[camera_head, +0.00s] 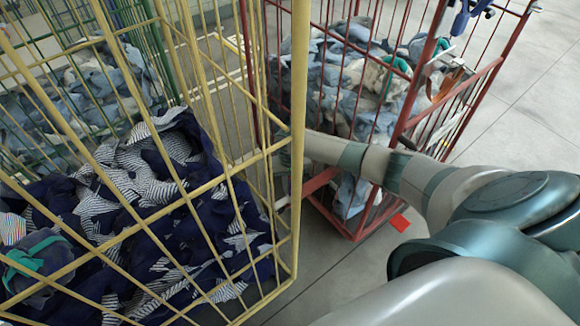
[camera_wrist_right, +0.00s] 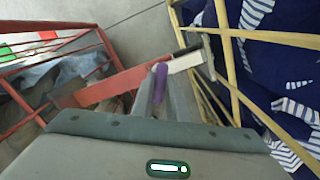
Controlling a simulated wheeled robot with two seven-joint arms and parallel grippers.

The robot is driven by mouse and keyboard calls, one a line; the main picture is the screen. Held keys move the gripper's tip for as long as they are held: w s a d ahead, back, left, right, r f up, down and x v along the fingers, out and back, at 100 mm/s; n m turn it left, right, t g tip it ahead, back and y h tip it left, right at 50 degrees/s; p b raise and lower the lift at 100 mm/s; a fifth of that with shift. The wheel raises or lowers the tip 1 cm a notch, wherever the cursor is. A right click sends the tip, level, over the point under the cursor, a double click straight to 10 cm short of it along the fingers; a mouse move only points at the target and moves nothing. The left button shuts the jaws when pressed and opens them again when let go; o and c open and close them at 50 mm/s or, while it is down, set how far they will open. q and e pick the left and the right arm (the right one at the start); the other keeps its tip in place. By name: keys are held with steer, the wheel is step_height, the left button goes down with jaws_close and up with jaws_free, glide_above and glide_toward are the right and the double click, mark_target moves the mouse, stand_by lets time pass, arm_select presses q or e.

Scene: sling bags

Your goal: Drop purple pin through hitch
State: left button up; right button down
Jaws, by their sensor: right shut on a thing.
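The purple pin (camera_wrist_right: 160,82) shows in the right wrist view, upright between the fingers of my right gripper (camera_wrist_right: 163,92), which is shut on it. Just beyond the fingers, a red bar (camera_wrist_right: 122,83) from the red cage cart meets a pale metal piece (camera_wrist_right: 186,62) on the yellow cage cart's side. The pin is close to where they meet; whether its lower end is in a hole is hidden. In the head view my right arm reaches to the gap between the carts, and its gripper is mostly hidden behind the yellow corner post. My left gripper is not seen.
The yellow cage cart (camera_head: 299,90) with navy and striped cloth stands at left, close to my right arm. The red cage cart (camera_head: 409,90) with grey-blue cloth stands behind. A green cage cart (camera_head: 160,50) is at back left. Grey floor (camera_head: 540,100) is free at right.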

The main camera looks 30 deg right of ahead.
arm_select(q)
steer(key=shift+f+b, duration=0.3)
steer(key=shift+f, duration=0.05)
arm_select(e)
steer(key=shift+f, duration=0.65)
steer(key=c, duration=1.7)
jaws_free()
steer(key=shift+o, duration=0.2)
steer(key=shift+r, duration=0.15)
step_height(320, 180, up, 9)
steer(key=shift+r, duration=0.2)
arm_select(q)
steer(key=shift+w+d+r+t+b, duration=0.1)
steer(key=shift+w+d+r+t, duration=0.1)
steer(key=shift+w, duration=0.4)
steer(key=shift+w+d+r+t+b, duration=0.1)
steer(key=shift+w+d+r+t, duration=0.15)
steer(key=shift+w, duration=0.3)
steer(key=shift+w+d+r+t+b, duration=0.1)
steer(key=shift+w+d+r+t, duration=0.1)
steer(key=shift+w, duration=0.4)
arm_select(e)
step_height(320, 180, up, 8)
steer(key=shift+f, duration=0.15)
